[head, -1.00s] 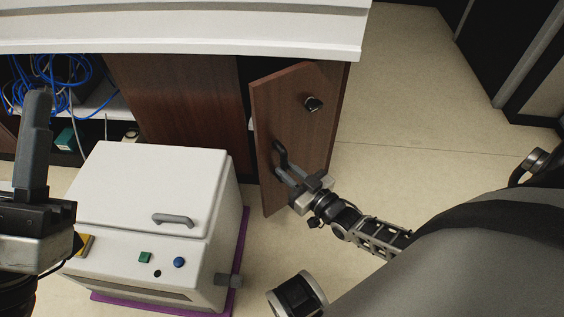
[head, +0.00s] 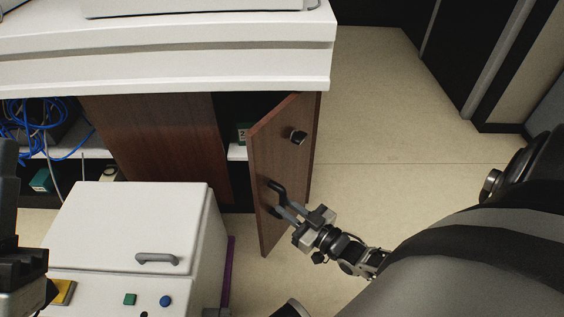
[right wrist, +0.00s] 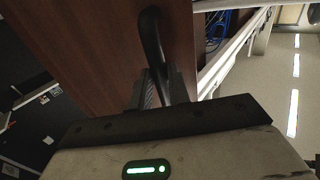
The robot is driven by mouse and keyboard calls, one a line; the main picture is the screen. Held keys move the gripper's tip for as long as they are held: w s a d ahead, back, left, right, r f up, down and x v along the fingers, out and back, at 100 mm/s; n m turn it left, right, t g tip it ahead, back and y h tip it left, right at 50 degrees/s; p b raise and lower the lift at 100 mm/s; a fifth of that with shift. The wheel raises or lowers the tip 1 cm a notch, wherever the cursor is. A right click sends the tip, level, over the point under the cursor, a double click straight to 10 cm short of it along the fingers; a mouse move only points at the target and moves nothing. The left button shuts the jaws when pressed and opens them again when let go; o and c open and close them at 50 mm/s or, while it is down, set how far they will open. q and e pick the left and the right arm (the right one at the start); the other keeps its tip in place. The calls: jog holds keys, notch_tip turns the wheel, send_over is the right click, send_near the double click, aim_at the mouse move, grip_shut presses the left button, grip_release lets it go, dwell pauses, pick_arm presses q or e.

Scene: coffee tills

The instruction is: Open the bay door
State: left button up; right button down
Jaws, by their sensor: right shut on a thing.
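The bay door (head: 280,165) is a brown wooden panel under the white counter, swung partly open, with a dark gap behind its left edge. Its black bar handle (head: 275,189) is low on the left part of the panel. My right gripper (head: 284,208) is shut on this handle. In the right wrist view the handle (right wrist: 152,40) curves down between the gripper's fingers (right wrist: 164,90), in front of the door (right wrist: 100,45). A dark lock or knob (head: 298,137) sits higher on the door. My left gripper (head: 14,215) shows only in part at the left edge; its fingertips are unclear.
A white box-shaped machine (head: 128,228) with a grey handle stands on the floor left of the door. The white counter (head: 170,65) overhangs the cabinet. Blue cables (head: 35,125) hang in the open bay at left. The floor (head: 390,150) right of the door is clear.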

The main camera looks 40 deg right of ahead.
jog(key=shift+w+d+r, duration=0.15)
jog(key=shift+d+r, duration=0.05)
jog(key=shift+d, duration=0.05)
jog(key=s+d, duration=0.1)
jog(key=s, duration=0.1)
jog(key=s+d, duration=0.2)
jog(key=shift+d+p, duration=0.1)
jog(key=shift+p, duration=0.2)
jog(key=c, duration=1.3)
grip_release()
jog(key=shift+o, duration=0.2)
jog(key=shift+f, duration=0.1)
jog(key=shift+s, duration=0.1)
jog(key=shift+s, duration=0.1)
